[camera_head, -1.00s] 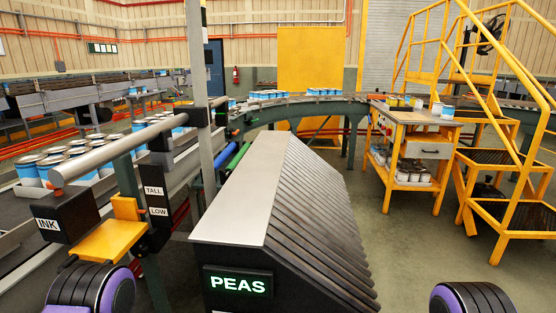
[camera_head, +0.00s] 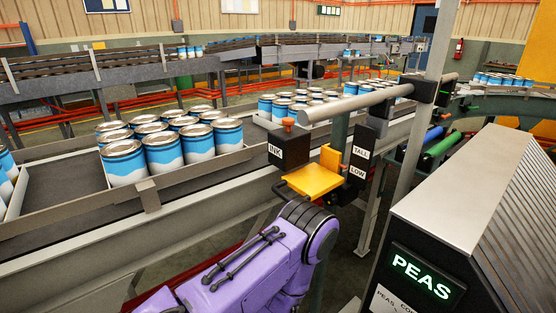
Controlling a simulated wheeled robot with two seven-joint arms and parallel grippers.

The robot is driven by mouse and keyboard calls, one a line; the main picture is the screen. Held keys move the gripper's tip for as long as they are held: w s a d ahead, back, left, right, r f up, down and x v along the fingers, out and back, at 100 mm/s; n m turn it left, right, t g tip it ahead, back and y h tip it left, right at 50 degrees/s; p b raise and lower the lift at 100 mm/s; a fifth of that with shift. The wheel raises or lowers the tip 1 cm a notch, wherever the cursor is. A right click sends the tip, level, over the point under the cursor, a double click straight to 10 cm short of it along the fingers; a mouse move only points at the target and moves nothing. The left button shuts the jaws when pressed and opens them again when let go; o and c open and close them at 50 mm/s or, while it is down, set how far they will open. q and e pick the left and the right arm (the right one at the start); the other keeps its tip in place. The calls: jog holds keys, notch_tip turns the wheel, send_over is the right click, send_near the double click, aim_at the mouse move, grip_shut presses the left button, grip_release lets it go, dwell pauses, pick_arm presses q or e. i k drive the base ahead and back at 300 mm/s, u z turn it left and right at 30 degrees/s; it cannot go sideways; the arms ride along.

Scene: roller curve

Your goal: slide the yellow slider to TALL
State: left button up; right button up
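The yellow slider (camera_head: 314,180) is an L-shaped bracket with a flat plate and an upright tab. It sits between the black INK box (camera_head: 289,148) and the black TALL/LOW label plate (camera_head: 360,158), where TALL is above LOW. The plate is near the height of LOW; the exact setting is hard to read. My purple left arm (camera_head: 262,262) comes up from the bottom, its dark joint just below and in front of the slider in the picture. I cannot make out its gripper, nor any contact with the slider. My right arm and gripper are out of view.
A grey rail (camera_head: 355,102) runs above the slider, with a steel post (camera_head: 428,110) to its right. Paint cans (camera_head: 170,142) stand on the conveyor at left. The sloped PEAS machine (camera_head: 455,190) fills the right side.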

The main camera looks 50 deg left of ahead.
aim_at(312, 181)
jog(key=z, duration=0.55)
jog(key=k, duration=1.3)
jog(key=u, duration=0.1)
jog(key=i, duration=0.8)
jog(key=u, duration=0.45)
